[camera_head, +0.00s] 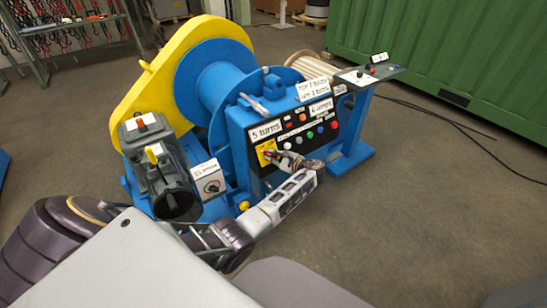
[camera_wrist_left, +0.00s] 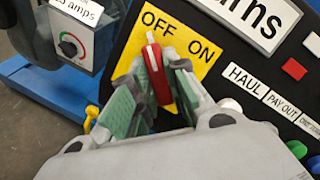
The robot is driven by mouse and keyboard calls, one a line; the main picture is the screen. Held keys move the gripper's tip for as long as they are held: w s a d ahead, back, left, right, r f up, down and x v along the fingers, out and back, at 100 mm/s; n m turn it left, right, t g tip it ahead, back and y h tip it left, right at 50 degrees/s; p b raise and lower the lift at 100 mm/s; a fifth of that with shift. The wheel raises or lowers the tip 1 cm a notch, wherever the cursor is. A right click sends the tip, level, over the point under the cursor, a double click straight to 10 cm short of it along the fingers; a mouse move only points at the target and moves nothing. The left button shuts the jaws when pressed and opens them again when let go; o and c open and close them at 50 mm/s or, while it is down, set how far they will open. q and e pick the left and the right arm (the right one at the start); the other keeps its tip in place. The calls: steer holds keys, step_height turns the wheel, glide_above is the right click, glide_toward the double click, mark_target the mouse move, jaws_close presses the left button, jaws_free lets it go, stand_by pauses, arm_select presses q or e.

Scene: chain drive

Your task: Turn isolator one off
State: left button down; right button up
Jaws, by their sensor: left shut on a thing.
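The isolator is a red rotary handle (camera_wrist_left: 153,72) with a white line, on a yellow plate (camera_wrist_left: 182,42) marked OFF and ON. In the left wrist view its upper end points up and slightly left, just below the OFF label, away from ON. My left gripper (camera_wrist_left: 152,88) is shut on the handle, with a green-padded finger on each side; its lower end is partly hidden between them. In the head view the yellow plate (camera_head: 265,149) is at the left of the black panel, with my left gripper (camera_head: 277,157) against it. My right gripper is not in view.
The blue winch with its yellow guard (camera_head: 165,70) fills the middle. Coloured buttons (camera_head: 310,134) sit right of the isolator. A white dial box (camera_head: 209,184) and a grey motor (camera_head: 165,175) stand left. Floor to the right is clear except for black cables.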

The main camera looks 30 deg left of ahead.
arm_select(q)
steer(key=c, duration=1.4)
jaws_free()
steer(key=shift+v, duration=6)
steer(key=shift+s+f, duration=0.1)
